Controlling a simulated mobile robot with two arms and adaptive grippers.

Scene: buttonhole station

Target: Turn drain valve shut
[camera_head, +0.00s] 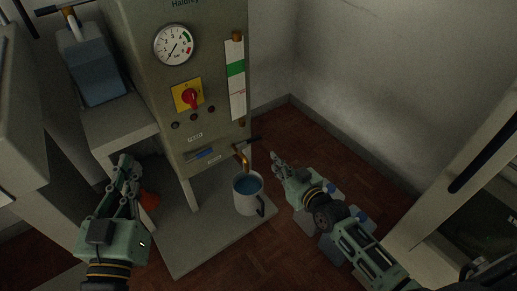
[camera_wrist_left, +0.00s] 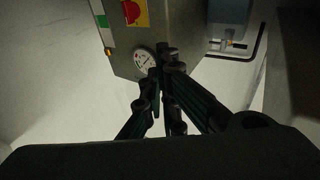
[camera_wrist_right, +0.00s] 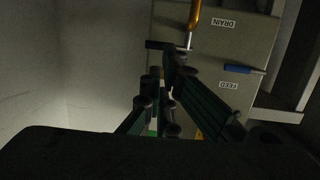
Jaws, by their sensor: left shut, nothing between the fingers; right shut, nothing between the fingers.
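The brass drain spout (camera_head: 241,155) comes out low on the grey machine's front, with a dark lever handle (camera_head: 249,141) pointing right. In the right wrist view the brass spout (camera_wrist_right: 194,14) shows beside the DRAIN label, with the black handle (camera_wrist_right: 156,45) close beyond my fingers. A thin pale streak shows at the spout's mouth. A white mug (camera_head: 246,203) holding blue liquid stands under the spout. My right gripper (camera_head: 275,157) is shut and empty, right of the spout and apart from the lever. My left gripper (camera_head: 125,161) is shut and empty, left of the machine's front.
A blue feed handle (camera_head: 204,154) sits just left of the spout. A red knob (camera_head: 190,97) on a yellow plate and a gauge (camera_head: 174,45) are higher up. A blue-grey tank (camera_head: 97,75) stands at left. The floor (camera_head: 330,150) right of the machine is mostly clear.

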